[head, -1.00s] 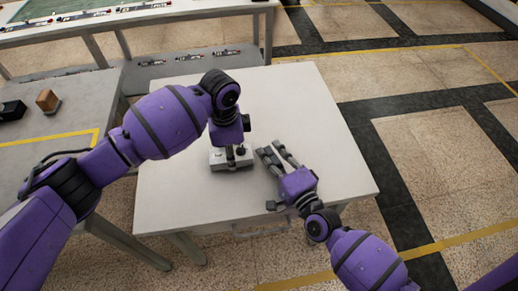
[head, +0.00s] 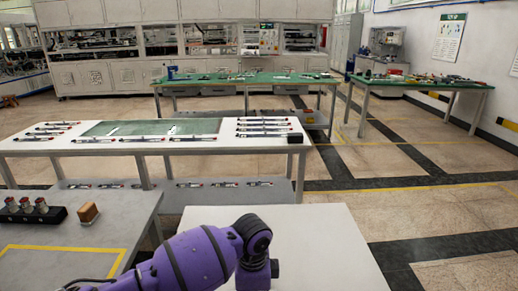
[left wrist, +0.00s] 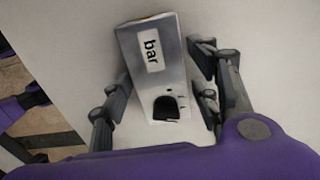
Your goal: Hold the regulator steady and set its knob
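The regulator (left wrist: 132,42) is a pale metal box with a white "bar" label (left wrist: 151,52) and a black knob (left wrist: 165,107). In the left wrist view it lies between the fingers of my left gripper (left wrist: 162,78), slightly turned relative to them. The fingers are spread on both sides of the box; the left one is very near its edge, and a small gap seems to show on the right. In the head view the regulator and my left gripper are below the picture; only my left arm shows. My right gripper is not in view.
The white table (head: 325,240) is bare where it shows. A grey bench (head: 75,238) at left carries a wooden block (head: 88,212) and a black holder with red-topped parts (head: 32,210). A long white bench (head: 210,148) with several slim tools stands beyond. The floor at right is clear.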

